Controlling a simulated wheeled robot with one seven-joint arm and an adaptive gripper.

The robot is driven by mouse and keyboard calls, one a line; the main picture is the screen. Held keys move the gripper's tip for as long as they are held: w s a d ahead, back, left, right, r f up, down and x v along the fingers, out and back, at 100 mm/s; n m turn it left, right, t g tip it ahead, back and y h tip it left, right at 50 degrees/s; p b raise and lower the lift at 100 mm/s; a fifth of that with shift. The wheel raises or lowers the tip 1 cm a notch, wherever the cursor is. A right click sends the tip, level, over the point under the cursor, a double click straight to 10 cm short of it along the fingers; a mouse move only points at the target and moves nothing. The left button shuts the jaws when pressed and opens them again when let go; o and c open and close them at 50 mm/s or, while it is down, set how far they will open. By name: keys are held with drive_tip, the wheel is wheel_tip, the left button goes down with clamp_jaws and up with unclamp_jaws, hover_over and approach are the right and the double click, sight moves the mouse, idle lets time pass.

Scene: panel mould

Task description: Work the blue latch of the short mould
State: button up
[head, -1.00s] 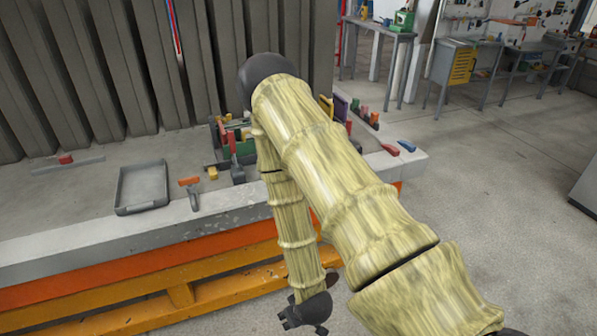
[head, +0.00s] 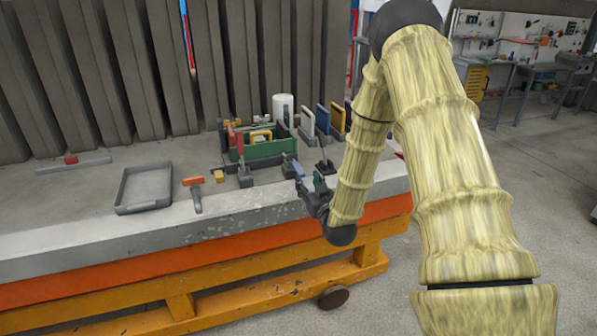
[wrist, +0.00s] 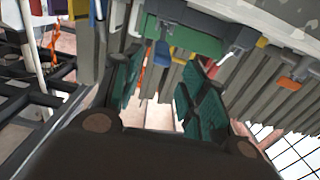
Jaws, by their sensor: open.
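The low green mould (head: 262,150) stands on the bench top; I take it as the short mould. A small blue piece (head: 297,168), which looks like the blue latch, is at its front right near the bench edge. In the wrist view a blue piece (wrist: 162,54) shows beyond the gap between my fingers, below the green side (wrist: 197,38).
A white cylinder (head: 284,108) and upright coloured panels (head: 322,118) stand behind. Open floor lies to the right.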

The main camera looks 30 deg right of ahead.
sight(295, 163)
drive_tip(key=p+x, duration=0.1)
drive_tip(key=x, duration=0.8)
drive_tip(key=shift+w+a, duration=0.1)
clamp_jaws()
